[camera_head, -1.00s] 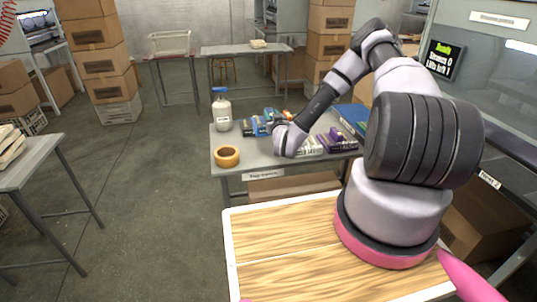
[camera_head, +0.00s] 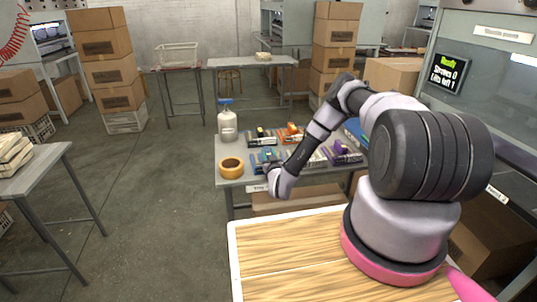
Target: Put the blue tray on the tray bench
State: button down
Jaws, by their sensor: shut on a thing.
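The blue tray (camera_head: 257,159) shows small at the left part of the tray bench (camera_head: 225,183), just beyond my gripper (camera_head: 268,168). It seems to carry small dark and light items. My gripper is shut on its near edge; the fingers are mostly hidden by my wrist. I cannot tell whether the tray touches the bench top or hangs just above it. The bench is grey, with a white label on its front edge partly covered by my wrist.
An orange tape roll (camera_head: 231,167) and a white bottle (camera_head: 228,124) stand at the bench's left end. Other coloured trays, one orange (camera_head: 293,130) and one purple (camera_head: 342,149), hold small items. A wood-topped surface (camera_head: 290,262) lies in front of me.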

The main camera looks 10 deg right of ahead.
jog(key=c, duration=0.5)
grip_release()
